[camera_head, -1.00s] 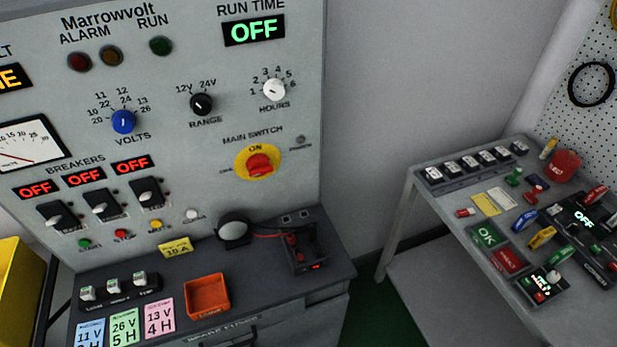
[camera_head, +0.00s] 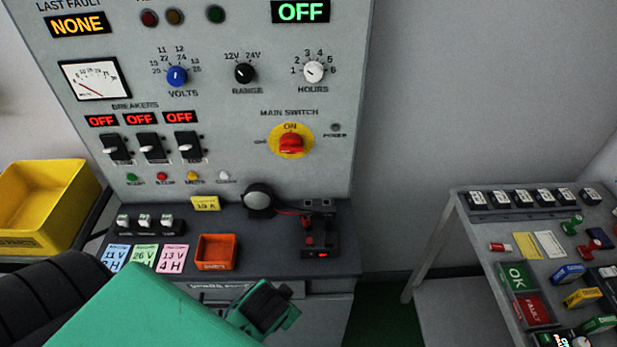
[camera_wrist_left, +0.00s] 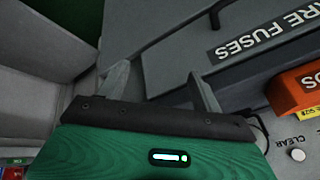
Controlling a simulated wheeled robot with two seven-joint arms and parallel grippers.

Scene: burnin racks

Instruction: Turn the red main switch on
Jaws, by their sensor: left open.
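The red main switch (camera_head: 291,144) is a red knob on a yellow disc (camera_head: 290,127), low on the right of the grey panel in the head view. "ON" is printed at the disc's top; the knob's exact angle is hard to tell. The power lamp (camera_head: 336,127) beside it looks dark. My left gripper (camera_head: 265,306) is below the switch and apart from it, in front of the bench drawers. In the left wrist view its two fingers (camera_wrist_left: 160,85) stand apart with nothing between them. The switch is not in that view. My right gripper is not in view.
A yellow bin (camera_head: 45,205) stands left. A side table (camera_head: 470,222) with small parts stands right. The space before the switch is clear.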

